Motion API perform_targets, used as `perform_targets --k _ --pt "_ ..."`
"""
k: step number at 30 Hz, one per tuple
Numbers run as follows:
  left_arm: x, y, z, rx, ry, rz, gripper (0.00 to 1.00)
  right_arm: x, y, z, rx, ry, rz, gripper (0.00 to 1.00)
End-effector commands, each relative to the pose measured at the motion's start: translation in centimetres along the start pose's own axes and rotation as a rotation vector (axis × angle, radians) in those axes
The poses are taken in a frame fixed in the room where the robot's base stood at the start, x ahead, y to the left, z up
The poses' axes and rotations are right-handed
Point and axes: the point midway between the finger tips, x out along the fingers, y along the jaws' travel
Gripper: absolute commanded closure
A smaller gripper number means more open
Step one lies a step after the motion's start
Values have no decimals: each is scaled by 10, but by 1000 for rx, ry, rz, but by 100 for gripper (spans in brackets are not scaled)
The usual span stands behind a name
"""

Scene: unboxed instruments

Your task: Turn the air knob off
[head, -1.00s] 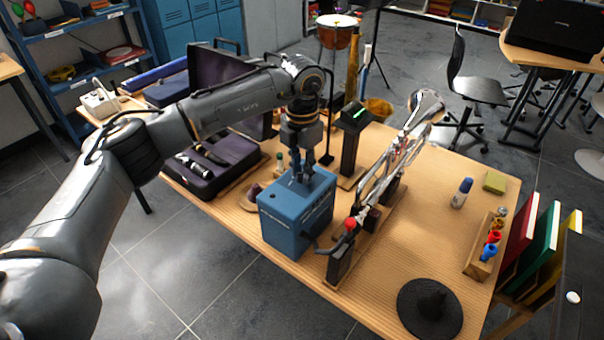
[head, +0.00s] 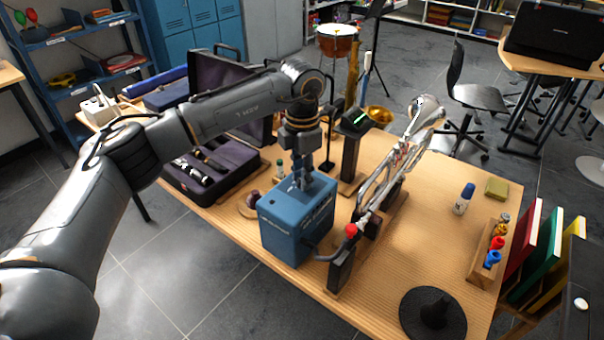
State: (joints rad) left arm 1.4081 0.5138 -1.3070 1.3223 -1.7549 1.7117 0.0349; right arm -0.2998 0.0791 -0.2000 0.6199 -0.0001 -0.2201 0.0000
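A blue box (head: 285,240) with a hose at its lower right stands on the wooden table, near its front left edge. My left gripper (head: 301,184) points straight down at the top of this box, with its fingertips at or just above the top face. The air knob is not clearly visible; the fingers cover that part of the top. I cannot tell whether the fingers are open, shut or touching a knob. My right gripper is not in view.
An open dark case (head: 205,180) lies behind left. The table's right middle is clear.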

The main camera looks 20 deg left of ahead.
Motion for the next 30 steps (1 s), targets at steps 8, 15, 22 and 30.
perform_targets --k 8,15,22,30 --pt "0 0 0 -1 -1 0 54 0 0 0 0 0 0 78" --pt "-8 0 1 -1 -3 1 54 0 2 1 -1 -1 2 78" --pt "-50 0 1 -1 -5 2 54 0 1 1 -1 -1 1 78" --pt "-102 0 1 -1 -3 1 54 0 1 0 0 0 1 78"
